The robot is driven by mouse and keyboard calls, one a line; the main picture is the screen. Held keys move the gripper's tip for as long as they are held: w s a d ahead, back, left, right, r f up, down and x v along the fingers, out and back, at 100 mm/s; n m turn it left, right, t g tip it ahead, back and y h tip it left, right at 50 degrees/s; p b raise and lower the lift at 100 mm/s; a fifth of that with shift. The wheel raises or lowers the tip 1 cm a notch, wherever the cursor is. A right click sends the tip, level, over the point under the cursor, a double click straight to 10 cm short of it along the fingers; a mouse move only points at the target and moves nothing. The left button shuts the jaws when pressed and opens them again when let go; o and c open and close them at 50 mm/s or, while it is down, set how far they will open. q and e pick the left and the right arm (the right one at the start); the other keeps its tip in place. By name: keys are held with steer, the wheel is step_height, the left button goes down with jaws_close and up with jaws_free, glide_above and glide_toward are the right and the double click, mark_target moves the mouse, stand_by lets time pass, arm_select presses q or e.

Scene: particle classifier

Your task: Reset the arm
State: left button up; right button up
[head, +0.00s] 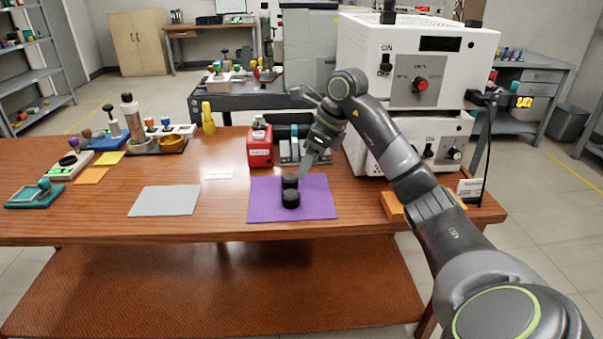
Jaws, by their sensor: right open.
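My right arm reaches in from the lower right over the wooden table (110,215). My right gripper (307,170) is open and points down beside two small black round objects (291,198). These stand close together on a purple mat (262,210). The fingertips appear just right of the rear black object; whether they touch it I cannot tell. Nothing shows held in the jaws. My left gripper is not in view.
White machines (372,60) with knobs stand at the table's right end, close behind my arm. A red box (260,148) stands behind the purple mat. A grey mat (164,201) lies left of it. Bottles and small tools crowd the back left. The table front is clear.

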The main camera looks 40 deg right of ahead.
steer(key=shift+s+d+r, duration=0.1)
steer(key=shift+s+r, duration=0.1)
steer(key=shift+r, duration=0.4)
